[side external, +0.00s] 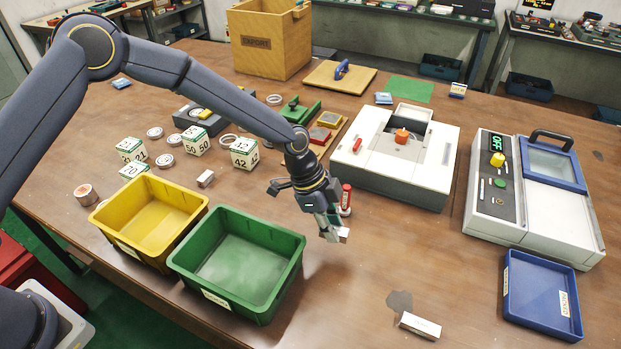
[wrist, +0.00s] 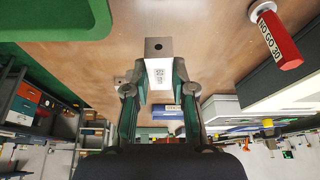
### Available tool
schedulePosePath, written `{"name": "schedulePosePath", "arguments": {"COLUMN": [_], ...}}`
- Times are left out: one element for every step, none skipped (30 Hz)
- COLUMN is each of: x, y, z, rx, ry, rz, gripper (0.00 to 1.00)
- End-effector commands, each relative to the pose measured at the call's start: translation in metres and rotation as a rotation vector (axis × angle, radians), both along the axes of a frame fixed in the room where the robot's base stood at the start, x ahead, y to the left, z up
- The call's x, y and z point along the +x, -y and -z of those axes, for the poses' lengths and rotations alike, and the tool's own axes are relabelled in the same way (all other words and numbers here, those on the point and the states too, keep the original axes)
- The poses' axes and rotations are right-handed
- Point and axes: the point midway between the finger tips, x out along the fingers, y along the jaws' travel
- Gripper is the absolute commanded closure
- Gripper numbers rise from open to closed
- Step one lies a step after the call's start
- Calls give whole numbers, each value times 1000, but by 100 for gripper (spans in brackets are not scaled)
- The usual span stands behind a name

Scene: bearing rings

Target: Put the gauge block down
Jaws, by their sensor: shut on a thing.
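My gripper (side external: 332,232) points down over the table, right of the green bin. It is shut on a small silver gauge block (side external: 343,236). In the wrist view the gauge block (wrist: 158,62) sits between the two fingertips (wrist: 158,92), with a hole in its top end and a white printed label on its face. I cannot tell whether its lower end touches the table.
A red NO GO 30 plug gauge (wrist: 279,38) stands close by; it also shows behind my gripper (side external: 346,198). The green bin (side external: 237,262) is at left. Another pale block (side external: 420,326) lies near the blue tray (side external: 542,297). Bare table lies in front.

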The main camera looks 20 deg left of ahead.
Motion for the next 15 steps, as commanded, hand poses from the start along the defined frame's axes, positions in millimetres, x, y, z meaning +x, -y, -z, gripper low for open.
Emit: {"name": "schedulePosePath", "arguments": {"x": [-8, -14, -22, -27, -33, -39, -44, -49, -55, -59, -64, -70, -73, -76, -80], "y": [-6, -9, -13, -16, -18, -22, -25, -27, -31, -33, -36, -38, -41, -42, -44], "z": [-14, -19, -21, -23, -26, -29, -32, -34, -37, -39, -41, -44, -46, -47, -49], "rx": [-1, 0, 1, 0, 1, 0, 0, 0, 0, 0, 0, 0, 0, 0, -1], "ry": [4, 3, 0, 0, 0, 0, 0, 1, 0, 1, 1, 1, 0, 1, 0], "rz": [-2, -1, -1, -2, -1, -2, -2, -1, -2, -3, -1, -1, -2, -1, -2], "gripper": [100, 100, 100, 100, 100, 100, 100, 100, 100, 100, 100, 100, 100, 100, 100]}}
